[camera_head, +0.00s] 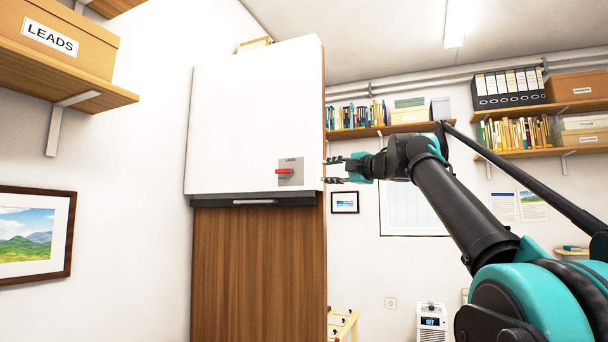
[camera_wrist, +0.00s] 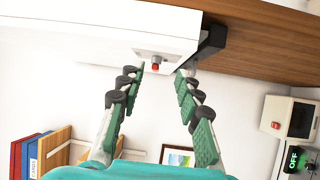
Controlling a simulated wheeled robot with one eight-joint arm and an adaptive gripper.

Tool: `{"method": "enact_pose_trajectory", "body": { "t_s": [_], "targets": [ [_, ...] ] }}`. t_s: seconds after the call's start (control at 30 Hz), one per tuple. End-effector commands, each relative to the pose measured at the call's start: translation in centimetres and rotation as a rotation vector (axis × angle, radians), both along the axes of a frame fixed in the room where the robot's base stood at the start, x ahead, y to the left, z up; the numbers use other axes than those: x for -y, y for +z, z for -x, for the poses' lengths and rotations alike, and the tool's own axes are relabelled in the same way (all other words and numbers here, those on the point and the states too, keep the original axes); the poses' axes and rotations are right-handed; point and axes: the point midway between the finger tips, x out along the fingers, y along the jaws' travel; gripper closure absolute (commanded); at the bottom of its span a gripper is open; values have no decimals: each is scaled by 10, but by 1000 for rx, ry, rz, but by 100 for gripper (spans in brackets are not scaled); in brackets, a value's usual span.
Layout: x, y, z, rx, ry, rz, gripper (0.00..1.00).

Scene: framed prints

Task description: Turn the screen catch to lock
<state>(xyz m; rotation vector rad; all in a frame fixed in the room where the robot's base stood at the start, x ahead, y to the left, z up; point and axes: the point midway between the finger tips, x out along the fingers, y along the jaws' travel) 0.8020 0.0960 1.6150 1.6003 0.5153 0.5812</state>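The screen catch is a small red handle (camera_head: 284,173) on a grey plate (camera_head: 291,179) at the lower right of a large white panel (camera_head: 250,110). In the head view the handle lies roughly horizontal; the small label above it is too small to read surely. The catch also shows in the wrist view (camera_wrist: 155,66), ahead between the fingertips. My gripper (camera_head: 332,170) is to the right of the panel, with its fingers pointing left toward it. In the wrist view the green-padded fingers (camera_wrist: 160,72) are spread apart and empty, and a gap separates them from the catch.
A dark bar (camera_head: 255,201) runs under the white panel, above a brown wooden front (camera_head: 245,265). Shelves with books (camera_head: 515,132) are on the back wall. A LEADS box (camera_head: 60,42) sits on the left shelf, above a framed landscape (camera_head: 32,238).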

Motion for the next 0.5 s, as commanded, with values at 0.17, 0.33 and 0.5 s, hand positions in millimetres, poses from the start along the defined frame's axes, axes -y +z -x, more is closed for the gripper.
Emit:
{"method": "enact_pose_trajectory", "body": {
  "t_s": [0.17, 0.33, 0.5],
  "targets": [
    [-22, 14, 31, 3, 120, 92, 66],
    [-31, 15, 31, 2, 142, 109, 66],
    [-50, 15, 14, 2, 143, 108, 66]
  ]
}}
